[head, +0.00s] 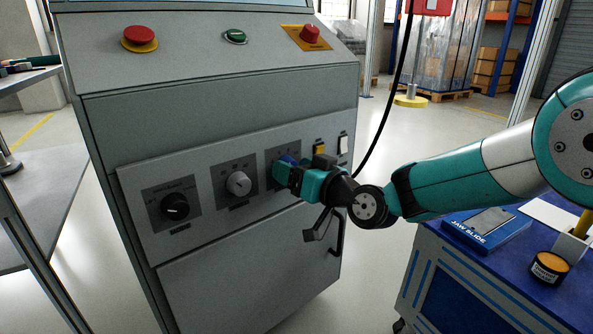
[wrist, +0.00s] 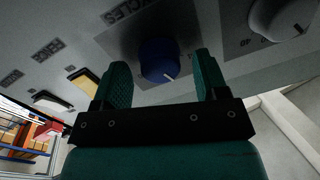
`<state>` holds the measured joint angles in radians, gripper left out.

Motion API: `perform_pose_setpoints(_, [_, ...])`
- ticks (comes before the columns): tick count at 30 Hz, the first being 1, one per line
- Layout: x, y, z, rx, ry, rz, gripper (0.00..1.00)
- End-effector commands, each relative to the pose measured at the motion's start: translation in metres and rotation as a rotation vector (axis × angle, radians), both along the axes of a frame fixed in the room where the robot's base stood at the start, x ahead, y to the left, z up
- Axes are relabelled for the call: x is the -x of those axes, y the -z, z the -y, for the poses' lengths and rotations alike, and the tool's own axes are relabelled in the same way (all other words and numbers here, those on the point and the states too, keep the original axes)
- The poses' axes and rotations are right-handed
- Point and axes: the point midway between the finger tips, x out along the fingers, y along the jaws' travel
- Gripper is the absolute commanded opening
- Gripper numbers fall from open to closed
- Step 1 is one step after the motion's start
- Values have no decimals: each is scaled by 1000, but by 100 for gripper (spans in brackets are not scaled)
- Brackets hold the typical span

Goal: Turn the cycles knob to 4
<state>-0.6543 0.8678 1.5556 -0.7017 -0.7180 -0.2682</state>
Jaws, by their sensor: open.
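The cycles knob (wrist: 160,58) is blue and round with a white pointer mark; in the wrist view the mark is at its lower right edge. In the head view the knob (head: 288,158) is mostly hidden behind my gripper (head: 280,172). My gripper (wrist: 162,72) is open, with one teal finger on each side of the knob and a gap visible on both sides. No scale number around this knob is readable.
A grey knob (head: 239,184) and a black knob (head: 175,207) sit left on the same panel. A yellow switch (head: 320,149) and a white switch (head: 343,145) are to the right. A door handle (head: 338,235) projects below. A blue-topped cart (head: 480,262) stands at right.

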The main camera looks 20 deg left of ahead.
Motion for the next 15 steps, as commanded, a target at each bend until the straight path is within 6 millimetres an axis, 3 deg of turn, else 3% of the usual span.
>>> perform_pose_setpoints(3, [0,0,0,0,0,0,64])
perform_pose_setpoints(9, [0,0,0,0,0,0,19])
perform_pose_setpoints(15, [0,0,1,3,0,6,18])
